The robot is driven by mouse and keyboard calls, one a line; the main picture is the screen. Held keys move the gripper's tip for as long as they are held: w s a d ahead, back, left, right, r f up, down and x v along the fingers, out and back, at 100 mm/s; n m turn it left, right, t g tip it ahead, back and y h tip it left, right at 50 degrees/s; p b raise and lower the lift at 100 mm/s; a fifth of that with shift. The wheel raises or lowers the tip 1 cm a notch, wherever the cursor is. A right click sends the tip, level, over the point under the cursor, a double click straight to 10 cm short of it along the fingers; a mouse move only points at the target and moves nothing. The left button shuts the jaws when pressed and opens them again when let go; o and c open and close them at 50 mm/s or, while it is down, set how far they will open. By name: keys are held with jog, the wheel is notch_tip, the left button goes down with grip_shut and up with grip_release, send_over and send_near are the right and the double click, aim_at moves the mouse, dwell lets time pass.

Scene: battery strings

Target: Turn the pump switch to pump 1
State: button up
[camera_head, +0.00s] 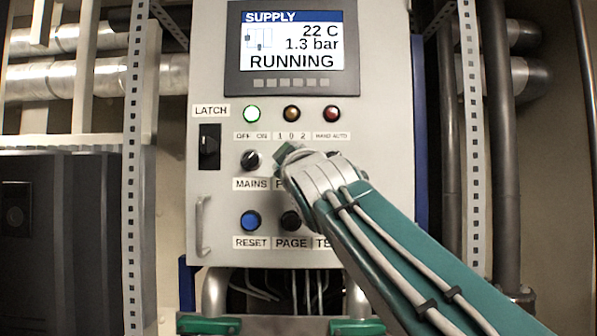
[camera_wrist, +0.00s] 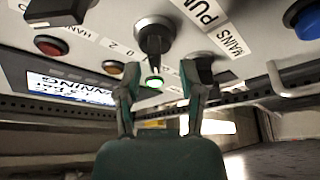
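The pump switch (camera_wrist: 155,36) is a black rotary knob on a round base, next to a label reading "PUM". In the wrist view it sits in the gap between the fingers of my gripper (camera_wrist: 160,72), with space showing on both sides. The gripper is open, and I see no contact with the knob. Part of the position scale (camera_wrist: 120,48) shows "0" and "2"; the knob's exact setting is unclear. In the head view my gripper (camera_head: 284,154) and wrist hide the pump switch, below the "1 0 2" scale (camera_head: 291,136).
The mains switch (camera_head: 251,160) is just left of my gripper; in the wrist view it is partly behind the right finger. A latch switch (camera_head: 209,147) and handle (camera_head: 203,226) are at left. The display (camera_head: 292,42) reads RUNNING.

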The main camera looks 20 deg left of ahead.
jog(key=v, duration=0.9)
jog(key=shift+f, duration=0.15)
dwell(0.4)
jog(key=s+d+f+m+g+h, duration=0.2)
jog(key=d+f+m+g+h, duration=0.55)
jog(key=d+f, duration=1.45)
jog(key=s+d+f+m+g+h, duration=0.1)
jog(key=s+f+m, duration=0.3)
jog(key=s+f, duration=0.4)
jog(key=s+d+f+m+g+h, duration=0.2)
jog(key=s+f, duration=0.6)
jog(key=f, duration=0.8)
jog(key=d+m+g, duration=0.2)
jog(key=shift+d, duration=0.3)
jog(key=shift+f, duration=0.15)
